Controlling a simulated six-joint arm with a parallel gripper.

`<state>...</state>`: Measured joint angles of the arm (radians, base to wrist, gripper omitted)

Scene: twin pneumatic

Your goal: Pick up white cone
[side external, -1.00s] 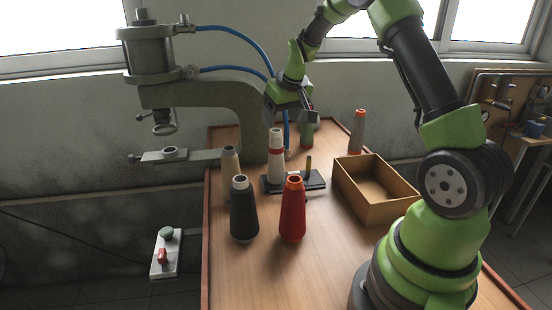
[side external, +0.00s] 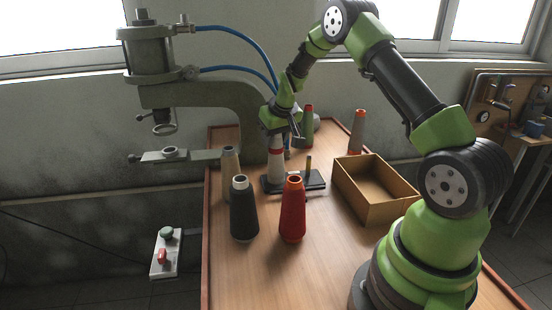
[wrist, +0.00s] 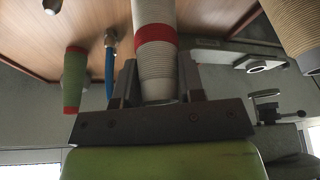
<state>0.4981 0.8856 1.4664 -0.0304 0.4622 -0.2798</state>
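The white cone (side external: 276,170) has a red band and stands upright on the black two-place base (side external: 315,181). In the wrist view the white cone (wrist: 155,14) reaches down between the fingers, its narrow end close to the gripper body. My gripper (side external: 284,136) is at the cone's top in the side view and hides its tip. In the wrist view my gripper (wrist: 159,75) has one finger on each side of the cone. The fingers look open, with little space beside the cone; contact is hard to make out.
A tan cone (side external: 231,178), a dark grey cone (side external: 243,213) and a red cone (side external: 292,215) stand in front. A green cone (side external: 309,127) and an orange-topped grey cone (side external: 357,135) stand behind. An open box (side external: 398,206) is right; a press (side external: 218,94) stands at left.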

